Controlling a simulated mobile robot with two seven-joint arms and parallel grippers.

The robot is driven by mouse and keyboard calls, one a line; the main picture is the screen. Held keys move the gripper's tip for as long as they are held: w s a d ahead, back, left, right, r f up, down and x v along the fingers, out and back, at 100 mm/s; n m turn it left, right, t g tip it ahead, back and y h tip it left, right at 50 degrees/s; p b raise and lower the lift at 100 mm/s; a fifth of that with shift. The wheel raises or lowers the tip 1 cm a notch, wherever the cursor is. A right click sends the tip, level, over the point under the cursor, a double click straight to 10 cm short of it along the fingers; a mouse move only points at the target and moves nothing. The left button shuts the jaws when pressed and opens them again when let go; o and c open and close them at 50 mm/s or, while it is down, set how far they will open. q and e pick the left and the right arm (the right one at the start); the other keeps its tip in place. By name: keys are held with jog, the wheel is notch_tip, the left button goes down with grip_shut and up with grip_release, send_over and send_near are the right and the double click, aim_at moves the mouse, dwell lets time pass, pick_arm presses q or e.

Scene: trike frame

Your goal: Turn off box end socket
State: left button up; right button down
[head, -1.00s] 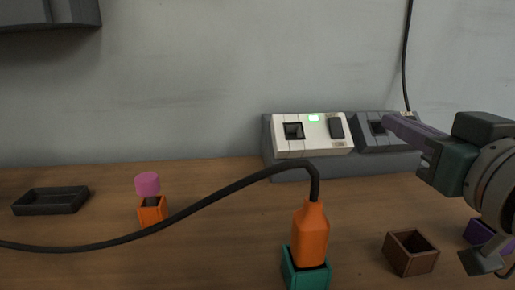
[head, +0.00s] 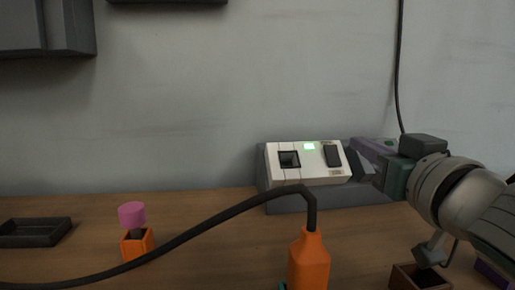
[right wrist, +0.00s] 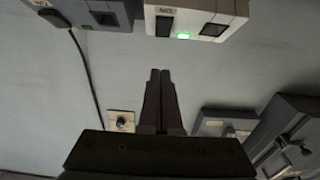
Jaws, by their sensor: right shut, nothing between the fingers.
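A white socket panel (head: 310,173) sits at the left end of a grey box against the wall. It has a square socket hole (head: 289,159), a dark rocker switch (head: 332,155) and a lit green lamp (head: 309,146). The panel (right wrist: 228,8) and lit lamp (right wrist: 184,36) also show at the top of the right wrist view. My right gripper (head: 354,152) is shut and empty, just right of the white panel, in front of the dark panel. Its closed fingers (right wrist: 160,75) show in the wrist view. A gap to the switch cannot be judged. My left gripper is out of view.
An orange plug (head: 309,262) with a black cable (head: 215,216) arching left stands in front of the box. An orange holder with a pink-topped piece (head: 132,215), a dark tray (head: 35,232) and a brown open box (head: 420,277) are on the table.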

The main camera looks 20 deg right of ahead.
aim_at(333, 155)
jog(key=w+d+f+b, duration=0.1)
jog(key=w+f+b, duration=0.1)
jog(key=w, duration=0.5)
jog(key=shift+d+f, duration=0.3)
jog(key=shift+d, duration=0.05)
jog(key=shift+w, duration=0.1)
